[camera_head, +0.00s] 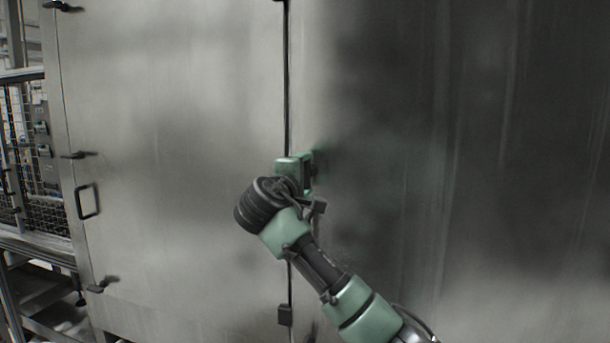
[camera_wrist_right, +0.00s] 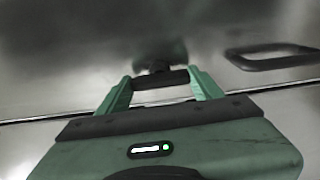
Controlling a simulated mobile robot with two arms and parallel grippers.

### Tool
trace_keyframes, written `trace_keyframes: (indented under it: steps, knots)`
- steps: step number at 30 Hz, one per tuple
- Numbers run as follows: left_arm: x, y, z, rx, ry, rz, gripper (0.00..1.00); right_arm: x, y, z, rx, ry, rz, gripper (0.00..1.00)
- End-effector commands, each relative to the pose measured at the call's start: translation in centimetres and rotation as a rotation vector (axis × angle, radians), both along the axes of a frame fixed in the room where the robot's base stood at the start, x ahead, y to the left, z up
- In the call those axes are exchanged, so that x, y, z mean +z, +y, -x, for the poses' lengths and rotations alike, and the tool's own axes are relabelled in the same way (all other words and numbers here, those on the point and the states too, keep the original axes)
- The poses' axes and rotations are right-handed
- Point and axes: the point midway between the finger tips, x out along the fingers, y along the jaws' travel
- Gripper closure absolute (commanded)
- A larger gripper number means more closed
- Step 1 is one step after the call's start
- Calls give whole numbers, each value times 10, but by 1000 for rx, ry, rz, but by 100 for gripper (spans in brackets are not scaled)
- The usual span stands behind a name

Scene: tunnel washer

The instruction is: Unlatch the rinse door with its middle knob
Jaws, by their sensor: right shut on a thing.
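My right gripper (camera_head: 308,170) is at the dark vertical seam between two large steel panels, about midway up. In the right wrist view its green fingers (camera_wrist_right: 160,78) stand on either side of a dark bar-shaped knob (camera_wrist_right: 162,80) and are shut on it. The knob's stem meets the steel surface just beyond the fingers. In the head view the gripper and wrist hide this knob. The steel door (camera_head: 180,120) left of the seam looks flush with its neighbour. My left gripper is not in view.
A dark bar handle (camera_wrist_right: 270,55) is close to the right finger in the wrist view. Other knobs (camera_head: 78,155) and a handle (camera_head: 87,201) line the left door's far edge. A dark fitting (camera_head: 285,315) sits low on the seam. A mesh guard (camera_head: 40,150) stands far left.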

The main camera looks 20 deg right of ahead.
Motion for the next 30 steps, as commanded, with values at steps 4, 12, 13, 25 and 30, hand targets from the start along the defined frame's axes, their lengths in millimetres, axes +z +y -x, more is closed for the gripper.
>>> trace_keyframes:
  steps: [4, 12, 13, 25, 30]
  knots:
    - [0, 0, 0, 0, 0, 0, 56, -1, 1, 0, 1, 3, 5, 75]
    - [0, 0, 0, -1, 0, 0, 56, -1, 0, 0, 0, 2, 3, 13]
    - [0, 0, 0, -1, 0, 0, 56, -1, 0, 0, 0, 2, 3, 13]
    - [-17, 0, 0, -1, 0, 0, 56, -5, 14, 19, 4, -2, 1, 13]
    - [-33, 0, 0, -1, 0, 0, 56, -5, 31, 43, 3, -2, 1, 13]
